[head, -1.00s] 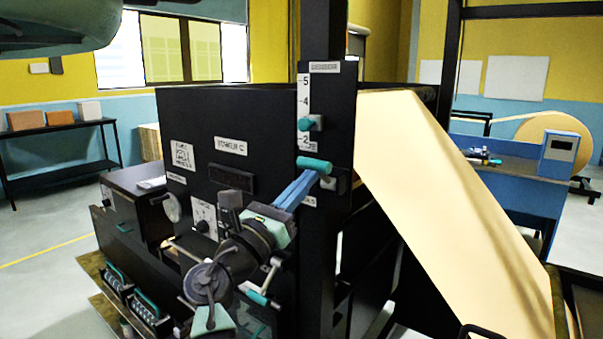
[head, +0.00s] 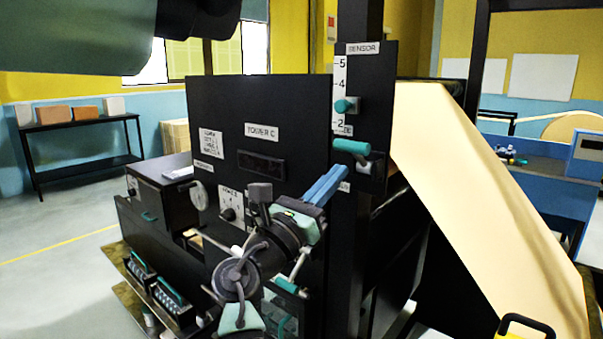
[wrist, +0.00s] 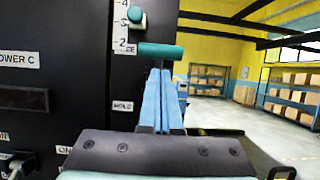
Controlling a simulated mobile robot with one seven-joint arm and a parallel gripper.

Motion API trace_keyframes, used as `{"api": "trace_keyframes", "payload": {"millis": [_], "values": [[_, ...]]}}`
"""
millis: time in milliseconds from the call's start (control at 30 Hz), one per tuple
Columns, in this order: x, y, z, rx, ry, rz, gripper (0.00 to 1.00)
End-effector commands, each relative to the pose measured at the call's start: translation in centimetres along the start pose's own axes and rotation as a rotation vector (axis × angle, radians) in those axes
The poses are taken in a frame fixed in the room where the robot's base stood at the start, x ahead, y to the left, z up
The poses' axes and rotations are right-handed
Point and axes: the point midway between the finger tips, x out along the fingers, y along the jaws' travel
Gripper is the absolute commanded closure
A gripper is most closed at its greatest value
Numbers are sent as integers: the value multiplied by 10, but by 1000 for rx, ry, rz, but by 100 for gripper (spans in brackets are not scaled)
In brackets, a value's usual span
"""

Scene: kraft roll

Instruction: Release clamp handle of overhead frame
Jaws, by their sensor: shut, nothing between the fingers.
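The teal clamp handle (head: 352,147) sticks out level from the black upright panel, below a numbered scale. It also shows in the wrist view (wrist: 160,51), straight beyond my fingertips. My gripper (head: 342,169) has blue fingers pressed together with nothing between them. Its fingertips (wrist: 161,70) are just below the handle in both views. I cannot tell whether they touch it. A HOLD label (wrist: 122,106) shows left of the fingers in the wrist view. The handle's mount is partly hidden.
A smaller teal knob (head: 345,105) sits on the scale above the handle. The black TOWER C cabinet (head: 262,100) stands to the left. A wide tan paper web (head: 470,180) slopes down on the right. Open floor lies at the far left.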

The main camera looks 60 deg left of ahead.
Motion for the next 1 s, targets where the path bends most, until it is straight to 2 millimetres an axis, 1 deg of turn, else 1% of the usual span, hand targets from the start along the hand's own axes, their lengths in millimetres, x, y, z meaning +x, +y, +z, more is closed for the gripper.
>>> {"api": "trace_keyframes", "payload": {"millis": [33,200,300,400,567,1000], "values": [[-6,0,8,6,-1,0,100],[-22,1,38,3,2,1,100],[-29,1,51,1,4,3,100],[-33,1,60,0,6,3,100],[-36,1,66,-2,8,3,100],[-36,1,66,-3,10,3,100]]}}
